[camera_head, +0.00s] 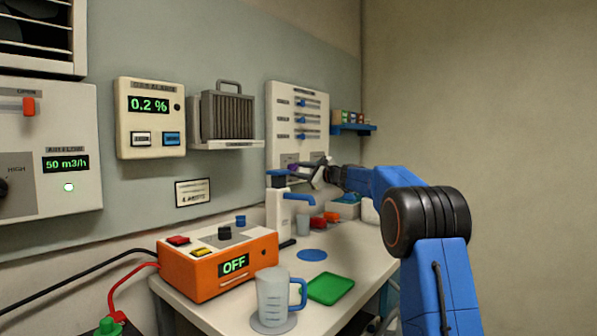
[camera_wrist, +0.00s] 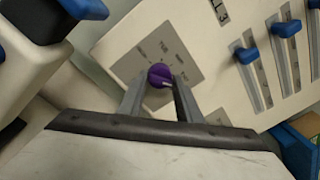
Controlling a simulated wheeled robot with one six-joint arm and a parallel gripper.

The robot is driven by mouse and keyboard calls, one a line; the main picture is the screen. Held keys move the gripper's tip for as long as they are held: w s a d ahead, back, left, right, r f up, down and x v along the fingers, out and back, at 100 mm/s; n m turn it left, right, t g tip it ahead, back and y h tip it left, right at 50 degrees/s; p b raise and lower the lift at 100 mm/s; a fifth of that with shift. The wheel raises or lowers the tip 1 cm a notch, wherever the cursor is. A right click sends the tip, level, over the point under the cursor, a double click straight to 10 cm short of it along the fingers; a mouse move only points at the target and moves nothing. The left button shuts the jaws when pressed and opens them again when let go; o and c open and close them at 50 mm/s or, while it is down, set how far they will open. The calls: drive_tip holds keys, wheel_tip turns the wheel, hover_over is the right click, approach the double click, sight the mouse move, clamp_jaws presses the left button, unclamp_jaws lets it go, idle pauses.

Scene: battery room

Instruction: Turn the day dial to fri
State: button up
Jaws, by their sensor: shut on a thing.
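The day dial (camera_wrist: 160,75) is a purple round knob with a pale pointer mark, set on a grey square plate (camera_wrist: 185,62) with small printed labels that I cannot read. My gripper (camera_wrist: 160,92) is shut on the dial, with one finger on each side of it. In the head view my gripper (camera_head: 312,172) reaches the lower part of the white wall panel (camera_head: 297,125), and the dial is mostly hidden there. Which day the pointer marks is too small to tell.
Blue sliders (camera_wrist: 247,55) sit beside the dial on the same panel. A white and blue dispenser (camera_head: 279,210) stands close below my gripper. An orange box (camera_head: 215,265), a clear jug (camera_head: 272,295) and a green tray (camera_head: 330,288) are on the table.

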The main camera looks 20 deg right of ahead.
drive_tip(key=m, duration=0.6)
drive_tip(key=shift+a+f+m, duration=0.15)
drive_tip(key=shift+f+m, duration=0.05)
drive_tip(key=shift+m, duration=0.2)
idle(0.4)
drive_tip(key=o, duration=1)
drive_tip(key=shift+a, duration=0.1)
drive_tip(key=shift+r, duration=0.1)
drive_tip(key=shift+s, duration=0.15)
drive_tip(key=shift+s+d, duration=0.25)
drive_tip(key=shift+d, duration=0.05)
drive_tip(key=v, duration=1.6)
drive_tip(key=shift+s+r, duration=0.25)
drive_tip(key=shift+s, duration=0.05)
drive_tip(key=shift+s+d, duration=0.1)
